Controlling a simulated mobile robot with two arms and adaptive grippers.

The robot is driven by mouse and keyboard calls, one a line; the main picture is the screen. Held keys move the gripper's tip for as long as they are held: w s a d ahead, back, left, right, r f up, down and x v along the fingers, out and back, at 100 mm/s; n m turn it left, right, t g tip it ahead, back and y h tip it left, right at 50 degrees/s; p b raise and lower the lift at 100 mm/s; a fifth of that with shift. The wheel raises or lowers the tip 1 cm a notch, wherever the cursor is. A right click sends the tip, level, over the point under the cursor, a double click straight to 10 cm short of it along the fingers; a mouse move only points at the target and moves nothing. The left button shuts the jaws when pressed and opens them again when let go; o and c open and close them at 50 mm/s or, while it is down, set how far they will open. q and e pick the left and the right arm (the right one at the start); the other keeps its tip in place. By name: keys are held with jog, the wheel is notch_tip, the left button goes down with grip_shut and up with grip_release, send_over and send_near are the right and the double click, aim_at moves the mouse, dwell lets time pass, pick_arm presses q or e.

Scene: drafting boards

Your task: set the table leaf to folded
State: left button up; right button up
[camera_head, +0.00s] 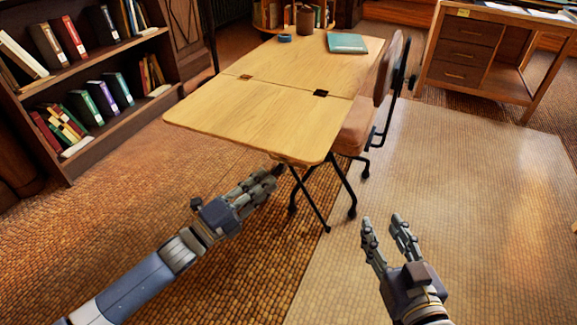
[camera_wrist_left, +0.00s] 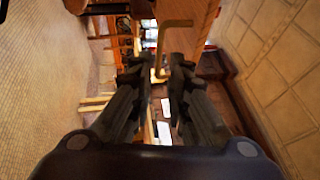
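The light wooden table leaf (camera_head: 255,120) extends level from the table top (camera_head: 315,62) toward me, with two dark hinges along the seam. My left gripper (camera_head: 272,174) is just below and in front of the leaf's near edge. In the left wrist view, its two fingers (camera_wrist_left: 158,62) are apart, with a bent brass bar (camera_wrist_left: 161,38) showing between and beyond their tips. The brass bar is beside the wooden panel; I cannot tell whether the fingers touch it. My right gripper (camera_head: 385,220) is open and empty over the pale rug, right of the table.
A brown chair (camera_head: 357,130) stands close to the table's right side. A teal book (camera_head: 347,43) and a brown cup (camera_head: 305,20) are on the far table top. A bookshelf (camera_head: 90,75) stands at left, a wooden desk (camera_head: 470,55) at back right.

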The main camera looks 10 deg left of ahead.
aim_at(289, 162)
pick_arm(q)
jog(key=shift+b+x, duration=0.75)
jog(key=shift+x, duration=3.65)
pick_arm(e)
notch_tip(289, 162, up, 8)
jog(key=a+t+y, duration=0.1)
jog(key=t, duration=0.3)
jog(key=shift+t+y, duration=0.3)
pick_arm(q)
grip_shut()
